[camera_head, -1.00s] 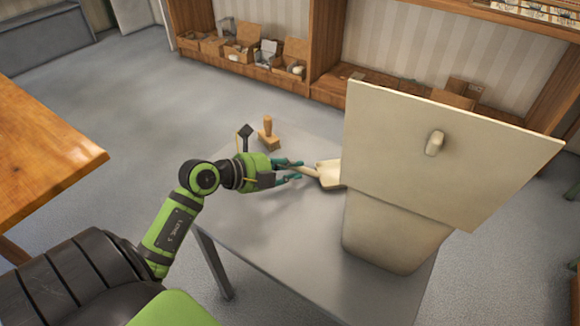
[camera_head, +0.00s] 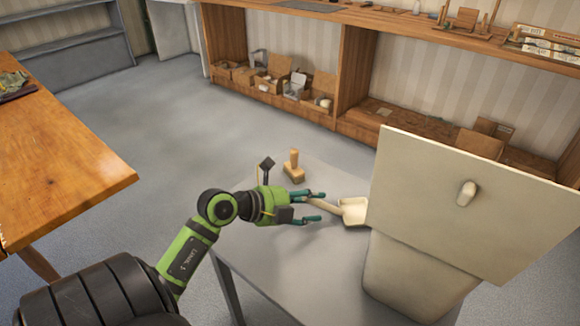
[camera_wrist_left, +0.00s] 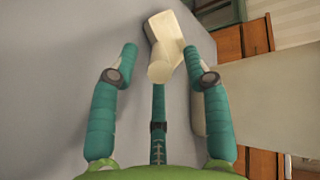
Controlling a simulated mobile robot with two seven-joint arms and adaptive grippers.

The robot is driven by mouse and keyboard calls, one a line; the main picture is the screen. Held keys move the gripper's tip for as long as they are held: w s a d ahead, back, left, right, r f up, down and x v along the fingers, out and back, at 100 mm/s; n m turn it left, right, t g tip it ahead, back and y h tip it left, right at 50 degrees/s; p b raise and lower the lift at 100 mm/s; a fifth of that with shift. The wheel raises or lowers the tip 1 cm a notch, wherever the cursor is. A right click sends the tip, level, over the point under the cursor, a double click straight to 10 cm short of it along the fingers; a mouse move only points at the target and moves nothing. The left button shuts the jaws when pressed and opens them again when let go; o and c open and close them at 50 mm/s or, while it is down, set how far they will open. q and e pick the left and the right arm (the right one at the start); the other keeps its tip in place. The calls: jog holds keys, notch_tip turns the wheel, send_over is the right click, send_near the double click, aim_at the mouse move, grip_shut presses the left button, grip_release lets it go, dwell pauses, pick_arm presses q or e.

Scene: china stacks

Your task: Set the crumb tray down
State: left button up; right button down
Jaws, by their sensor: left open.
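The crumb tray (camera_head: 353,211) is a cream scoop with a short round handle. It appears to rest on the grey table (camera_head: 262,247), just left of the large cream bin. My left gripper (camera_head: 312,206) is open, with its teal fingers on either side of the handle end. In the left wrist view the tray (camera_wrist_left: 162,27) lies beyond the fingertips, and its handle end shows between the open fingers (camera_wrist_left: 160,50), nearer the right one. Whether a finger touches the handle I cannot tell. My right gripper is not in view.
A large cream bin (camera_head: 405,275) with an upright square panel (camera_head: 440,190) fills the table's right side. A wooden hand tool (camera_head: 293,167) stands near the back edge. The table's front left is bare. A wooden table (camera_head: 60,160) stands left, shelves with boxes (camera_head: 272,85) behind.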

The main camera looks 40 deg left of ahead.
pick_arm(q)
jog(key=v, duration=1)
jog(key=shift+s+r, duration=0.2)
jog(key=shift+s, duration=0.1)
jog(key=shift+a, duration=0.1)
